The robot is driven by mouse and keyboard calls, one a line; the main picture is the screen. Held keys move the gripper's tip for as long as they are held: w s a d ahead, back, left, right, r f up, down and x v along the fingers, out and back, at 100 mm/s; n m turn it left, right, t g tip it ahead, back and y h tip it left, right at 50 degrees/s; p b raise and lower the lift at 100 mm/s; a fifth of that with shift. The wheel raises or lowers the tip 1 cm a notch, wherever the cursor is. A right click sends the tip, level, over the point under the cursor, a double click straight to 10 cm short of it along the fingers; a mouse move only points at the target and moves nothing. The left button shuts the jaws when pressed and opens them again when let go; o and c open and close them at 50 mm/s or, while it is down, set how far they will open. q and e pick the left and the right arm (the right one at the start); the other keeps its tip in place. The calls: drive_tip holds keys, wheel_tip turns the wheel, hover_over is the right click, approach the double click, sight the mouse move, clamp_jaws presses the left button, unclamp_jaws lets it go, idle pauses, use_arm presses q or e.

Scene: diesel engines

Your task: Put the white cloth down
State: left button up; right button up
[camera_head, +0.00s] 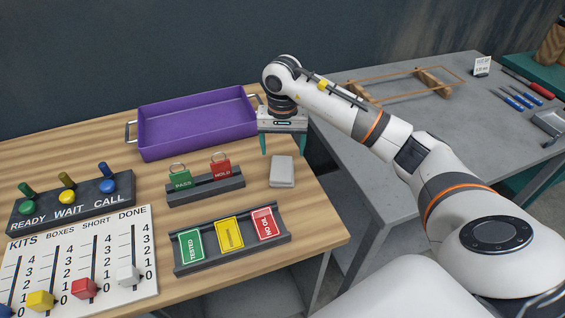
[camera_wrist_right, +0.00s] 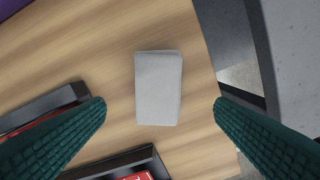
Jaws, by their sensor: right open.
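In the right wrist view the cloth (camera_wrist_right: 158,88) lies below and between the fingers, touching neither. My right gripper (camera_head: 284,144) has teal fingers, points down and is open and empty above the cloth, on its far side in the head view. Its fingers also show wide apart in the right wrist view (camera_wrist_right: 160,112). My left gripper is not in view.
A purple tray (camera_head: 194,139) stands behind. The tag rack (camera_head: 205,190) is left of the cloth, and a rack of coloured cards (camera_head: 232,240) is in front. The table's right edge is close, with a gap before the grey table (camera_head: 405,125).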

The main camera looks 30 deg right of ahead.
wheel_tip(320, 180, up, 4)
drive_tip(key=shift+r, duration=0.1)
drive_tip(key=shift+s, duration=0.1)
idle(0.6)
